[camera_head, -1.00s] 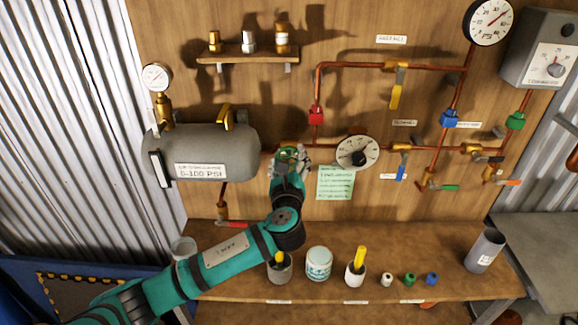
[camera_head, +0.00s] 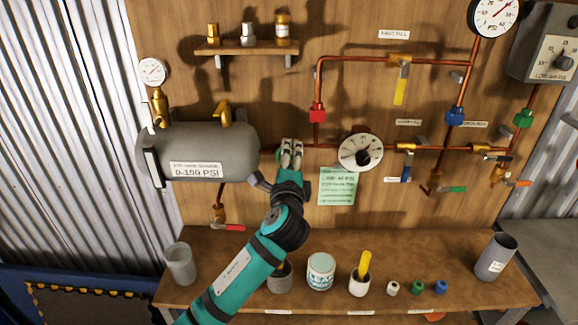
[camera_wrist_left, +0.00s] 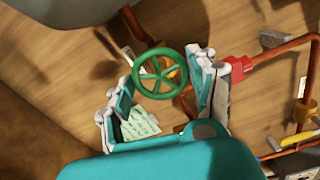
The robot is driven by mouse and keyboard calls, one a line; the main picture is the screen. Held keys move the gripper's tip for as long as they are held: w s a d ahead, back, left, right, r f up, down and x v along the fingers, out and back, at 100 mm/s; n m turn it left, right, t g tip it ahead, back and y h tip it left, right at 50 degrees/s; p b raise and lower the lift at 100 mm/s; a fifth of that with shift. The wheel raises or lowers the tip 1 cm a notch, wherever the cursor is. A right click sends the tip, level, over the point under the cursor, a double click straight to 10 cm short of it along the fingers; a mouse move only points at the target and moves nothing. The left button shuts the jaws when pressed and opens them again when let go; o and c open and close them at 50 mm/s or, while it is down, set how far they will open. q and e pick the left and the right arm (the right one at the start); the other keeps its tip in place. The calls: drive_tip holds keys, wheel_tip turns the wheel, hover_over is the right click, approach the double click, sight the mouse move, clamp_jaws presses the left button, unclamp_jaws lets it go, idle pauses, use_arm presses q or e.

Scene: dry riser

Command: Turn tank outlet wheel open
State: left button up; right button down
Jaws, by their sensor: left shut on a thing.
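The tank outlet wheel (camera_wrist_left: 159,73) is a green spoked handwheel on the copper pipe just right of the grey tank (camera_head: 210,150). In the left wrist view it sits between the two fingers of my left gripper (camera_wrist_left: 166,75), which is shut on it. How far the wheel is turned cannot be told. My right gripper is not in view.
A green note (camera_head: 338,187) hangs below the dial. A red valve (camera_head: 318,113) is on the pipe up right of the gripper. Below, the wooden bench (camera_head: 220,290) holds several cups, a jar and small coloured caps. A shelf (camera_head: 247,49) with fittings is above.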

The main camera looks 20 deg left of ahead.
use_arm(q)
drive_tip(key=n+b, duration=0.3)
drive_tip(key=n, duration=0.5)
drive_tip(key=shift+f+n+b, duration=0.15)
drive_tip(key=shift+n+b, duration=0.15)
drive_tip(key=shift+n, duration=0.3)
drive_tip(key=o, duration=1.2)
drive_tip(key=shift+c, duration=0.2)
drive_tip(key=v, duration=1.2)
